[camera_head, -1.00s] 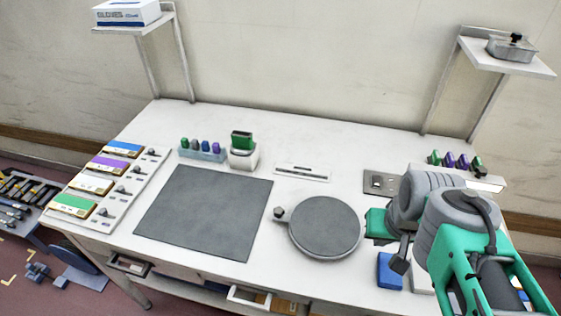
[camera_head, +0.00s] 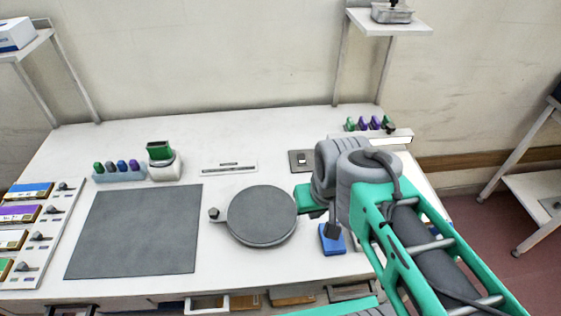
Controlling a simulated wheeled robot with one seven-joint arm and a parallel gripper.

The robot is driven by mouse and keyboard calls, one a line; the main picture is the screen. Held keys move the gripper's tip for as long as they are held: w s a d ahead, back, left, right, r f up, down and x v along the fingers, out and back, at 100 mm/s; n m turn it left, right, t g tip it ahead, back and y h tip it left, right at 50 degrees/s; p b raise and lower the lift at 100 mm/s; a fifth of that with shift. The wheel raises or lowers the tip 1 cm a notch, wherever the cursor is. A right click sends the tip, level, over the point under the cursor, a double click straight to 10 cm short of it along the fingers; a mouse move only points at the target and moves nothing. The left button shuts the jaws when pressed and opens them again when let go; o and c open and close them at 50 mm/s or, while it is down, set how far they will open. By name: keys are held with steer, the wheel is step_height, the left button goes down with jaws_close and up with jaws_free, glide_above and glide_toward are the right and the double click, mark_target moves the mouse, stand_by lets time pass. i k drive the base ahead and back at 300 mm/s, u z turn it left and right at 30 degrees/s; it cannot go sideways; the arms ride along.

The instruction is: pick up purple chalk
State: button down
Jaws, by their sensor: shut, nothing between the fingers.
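Two purple chalk-like sticks (camera_head: 364,124) stand in a small row with green ones at the back right of the table. A single purple stick (camera_head: 133,165) stands at the right end of a pale blue holder (camera_head: 120,177) at the back left. I cannot tell which is the chalk meant. My green and grey arm reaches in from the lower right. My gripper (camera_head: 334,231) seems to be the dark end below the wrist, over a blue block (camera_head: 331,243). It is shut and empty, well apart from the purple sticks; its fingertips are hard to make out.
A grey mat (camera_head: 135,232) and a round grey plate (camera_head: 261,216) lie on the white table. A green-topped device (camera_head: 161,160) stands beside the left holder. A shelf (camera_head: 392,24) with a metal tin rises behind. The table's back middle is mostly clear.

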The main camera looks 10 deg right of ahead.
mark_target(133, 164)
steer(key=u, duration=0.5)
steer(key=k, duration=0.6)
steer(key=u, duration=1.3)
steer(key=i, duration=0.45)
steer(key=u, duration=0.9)
steer(key=i, duration=0.75)
steer(key=z, duration=0.4)
steer(key=i, duration=0.95)
steer(key=z, duration=0.8)
